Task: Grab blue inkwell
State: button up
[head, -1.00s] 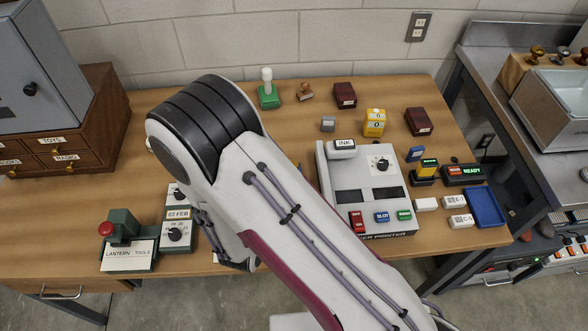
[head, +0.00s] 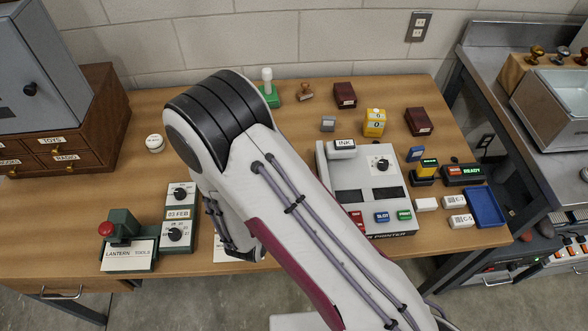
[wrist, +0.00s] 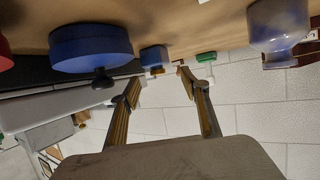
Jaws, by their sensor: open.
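In the wrist view, which shows the scene upside down, a wide blue round thing with a dark knob (wrist: 92,45) stands on the table at the left. It may be the blue inkwell, but I cannot tell for sure. A smaller blue thing (wrist: 153,56) is farther off, near the middle. My gripper (wrist: 160,80) is open, with nothing seen between its fingers. The wide blue thing is to the left of the fingers, apart from the left one. In the head view my arm hides the gripper and the table behind it; I see no clear inkwell there.
In the wrist view a glossy bluish-white vessel (wrist: 278,30) is at the right, and a red thing (wrist: 4,50) at the left edge. In the head view the console marked INK (head: 345,170) is right of my arm, and a dated panel (head: 178,215) left.

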jog(key=shift+x, duration=2.55)
jog(key=shift+r, duration=0.1)
jog(key=c, duration=1.1)
